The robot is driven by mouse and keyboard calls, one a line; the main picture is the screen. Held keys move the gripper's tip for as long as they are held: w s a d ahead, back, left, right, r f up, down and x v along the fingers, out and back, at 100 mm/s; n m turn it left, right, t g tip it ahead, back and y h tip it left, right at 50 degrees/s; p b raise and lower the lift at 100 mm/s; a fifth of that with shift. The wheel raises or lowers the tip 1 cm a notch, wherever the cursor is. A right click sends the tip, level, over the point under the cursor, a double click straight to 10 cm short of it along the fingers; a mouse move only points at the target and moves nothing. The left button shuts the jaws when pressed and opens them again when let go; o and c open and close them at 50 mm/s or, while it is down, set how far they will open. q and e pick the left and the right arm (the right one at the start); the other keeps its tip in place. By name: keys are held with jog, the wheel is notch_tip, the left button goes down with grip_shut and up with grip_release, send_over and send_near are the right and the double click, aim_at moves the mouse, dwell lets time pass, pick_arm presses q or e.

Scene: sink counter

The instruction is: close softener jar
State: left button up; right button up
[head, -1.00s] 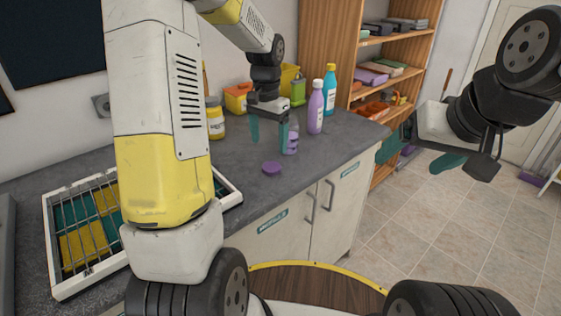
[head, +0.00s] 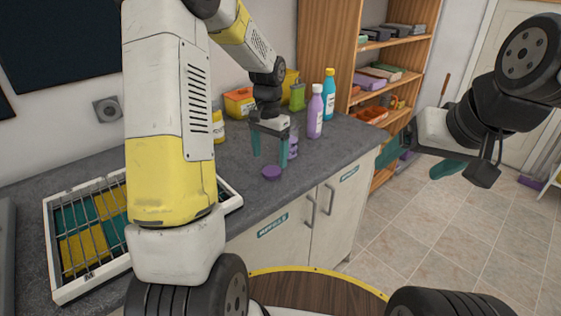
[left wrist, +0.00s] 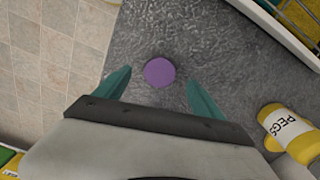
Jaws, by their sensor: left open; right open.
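A round purple lid (head: 271,172) lies flat on the grey counter near its front edge; in the left wrist view the lid (left wrist: 159,72) sits between and just beyond my fingertips. My left gripper (head: 270,160) is open and empty, pointing down above the lid. A small clear jar with purple contents (head: 293,148) stands on the counter just behind my left gripper, partly hidden by a finger. My right gripper (head: 415,165) is open and empty, out over the floor at the right.
A purple bottle (head: 315,112) and a blue bottle (head: 329,96) stand behind the jar. A yellow-lidded jar (head: 218,124) labelled PEGS (left wrist: 288,130) stands on the counter. A white dish rack (head: 58,276) is at the left. The counter around the lid is clear.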

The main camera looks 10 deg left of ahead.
aim_at(271, 170)
pick_arm(q)
jog(key=shift+w+d+f, duration=0.1)
jog(key=shift+w+f, duration=0.1)
jog(key=shift+f, duration=1.1)
jog(key=shift+w+f, duration=0.2)
jog(key=shift+f, duration=1.1)
jog(key=c, duration=1.4)
